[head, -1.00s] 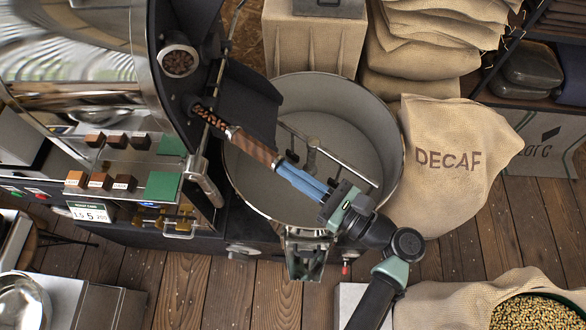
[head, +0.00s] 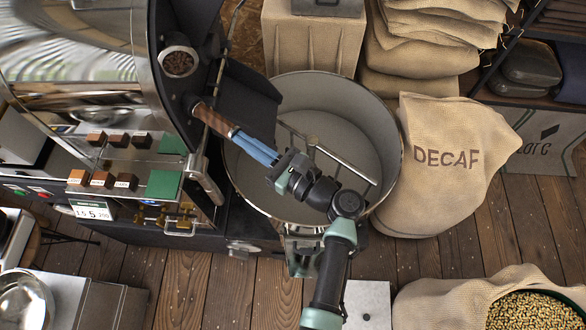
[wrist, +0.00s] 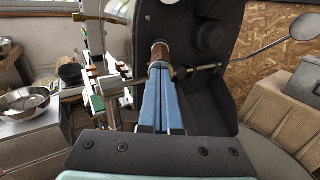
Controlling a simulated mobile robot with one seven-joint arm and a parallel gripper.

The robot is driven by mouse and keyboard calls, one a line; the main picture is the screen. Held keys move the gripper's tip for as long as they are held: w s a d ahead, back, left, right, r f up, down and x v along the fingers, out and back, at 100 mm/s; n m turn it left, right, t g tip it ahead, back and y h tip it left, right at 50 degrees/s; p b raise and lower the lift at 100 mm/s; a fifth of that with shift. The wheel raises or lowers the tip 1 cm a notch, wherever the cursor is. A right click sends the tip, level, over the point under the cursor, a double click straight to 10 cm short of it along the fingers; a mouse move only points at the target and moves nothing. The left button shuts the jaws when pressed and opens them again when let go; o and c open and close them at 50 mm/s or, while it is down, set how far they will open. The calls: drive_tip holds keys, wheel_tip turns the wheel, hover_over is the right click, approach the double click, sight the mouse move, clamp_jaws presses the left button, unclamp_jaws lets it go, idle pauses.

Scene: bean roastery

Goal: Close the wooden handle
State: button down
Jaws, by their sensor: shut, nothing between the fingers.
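The wooden handle (head: 213,119) is a brown cylinder with a metal end, sticking out of the dark front of the roaster (head: 178,120). It also shows in the wrist view (wrist: 160,54), straight ahead of my fingers. My gripper (head: 236,136) has long blue fingers, shut side by side with nothing between them. Their tips are at the handle's outer end and in line with it; they look to be touching it. The fingers (wrist: 161,74) hide part of the handle's end in the wrist view. The handle's inner end is hidden in the roaster.
The round cooling pan (head: 388,120) with its stirring arm lies under my gripper. A round window with beans (head: 178,63) is above the handle. The control panel (head: 112,160) is to the left. A DECAF sack (head: 450,150) stands to the right of the pan.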

drive_tip(key=shift+a+r, duration=0.15)
drive_tip(key=shift+r, duration=0.05)
drive_tip(key=b+v, duration=0.3)
drive_tip(key=v, duration=1)
drive_tip(key=w+r+n+t+h, duration=0.3)
drive_tip(key=w+r+n+h, duration=0.2)
drive_tip(key=w+r+n, duration=0.45)
drive_tip(key=w+r+n+t+h, duration=0.2)
drive_tip(key=w+r+n+h, duration=0.3)
drive_tip(key=r, duration=0.7)
drive_tip(key=s+r+n+t+h, duration=0.25)
drive_tip(key=r+n+t, duration=0.4)
drive_tip(key=r, duration=1.25)
drive_tip(key=s+r+n+t+h, duration=0.2)
drive_tip(key=s+r+n+t, duration=0.2)
drive_tip(key=s+r, duration=0.8)
drive_tip(key=shift+s+a+r+t, duration=0.15)
drive_tip(key=shift+a+r+t, duration=0.15)
drive_tip(key=shift+r+t, duration=0.55)
